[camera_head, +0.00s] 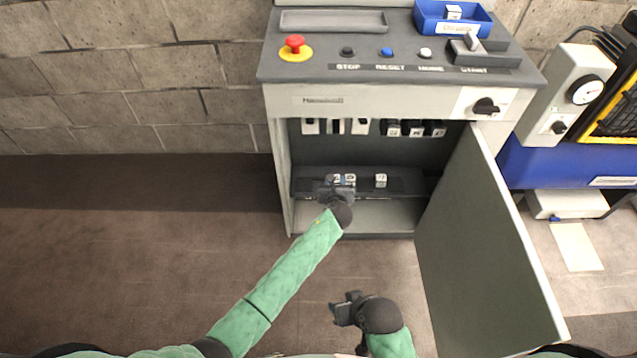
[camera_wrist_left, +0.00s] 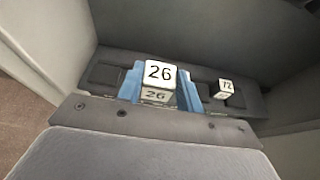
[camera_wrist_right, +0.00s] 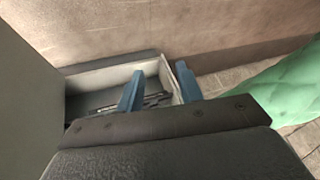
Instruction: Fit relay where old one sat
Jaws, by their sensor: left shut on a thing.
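My left gripper (camera_head: 340,184) is inside the open cabinet, at the socket strip. In the left wrist view its blue fingers (camera_wrist_left: 159,82) are shut on a white relay marked 26 (camera_wrist_left: 158,76). The relay is upright over the dark socket strip (camera_wrist_left: 103,73); I cannot tell whether it is fully seated. A second relay marked 72 (camera_wrist_left: 226,87) sits in the strip to the right, apart from the fingers; it also shows in the head view (camera_head: 381,180). My right gripper (camera_head: 345,305) is open and empty, in front of the cabinet.
The cabinet door (camera_head: 485,245) stands open on the right, near my right gripper. A row of black and white modules (camera_head: 375,127) hangs above the strip. On the cabinet top are a blue bin (camera_head: 425,22) holding a white block and a red button (camera_head: 295,42). Floor at left is clear.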

